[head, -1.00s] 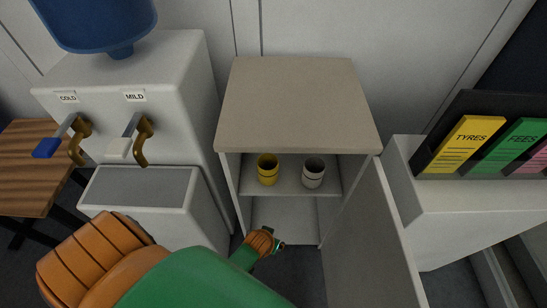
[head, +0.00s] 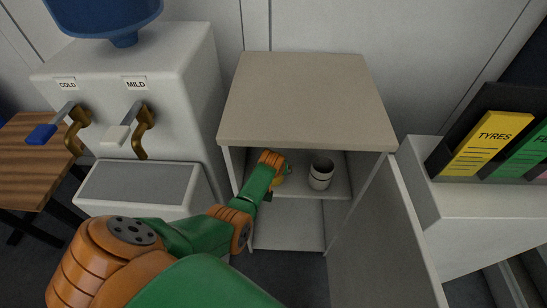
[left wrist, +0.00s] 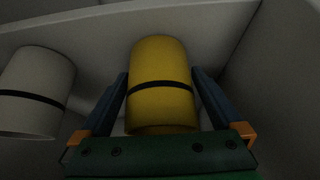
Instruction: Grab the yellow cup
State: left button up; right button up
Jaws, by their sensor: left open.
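The yellow cup (left wrist: 161,82) has a black band and stands on the upper shelf of the open cabinet. In the left wrist view it sits between the two fingers of my left gripper (left wrist: 162,100), which is open around it with a finger on each side. In the head view my left gripper (head: 281,172) reaches into the cabinet and covers most of the yellow cup (head: 279,181). A white cup (head: 320,174) with a dark band stands to its right; it also shows at the left in the left wrist view (left wrist: 36,92). My right gripper is not in view.
The cabinet (head: 305,100) has a beige top above the cups, and its door (head: 385,235) is swung open on the right. A water dispenser (head: 140,100) stands close on the left. A low white unit with folders (head: 485,143) is on the right.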

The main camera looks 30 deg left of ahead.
pick_arm(q)
jog(key=shift+w+a+f, duration=0.1)
jog(key=shift+w+f, duration=0.1)
jog(key=shift+f, duration=0.35)
jog(key=shift+r, duration=0.1)
jog(key=c, duration=1.1)
jog(key=shift+r, duration=0.15)
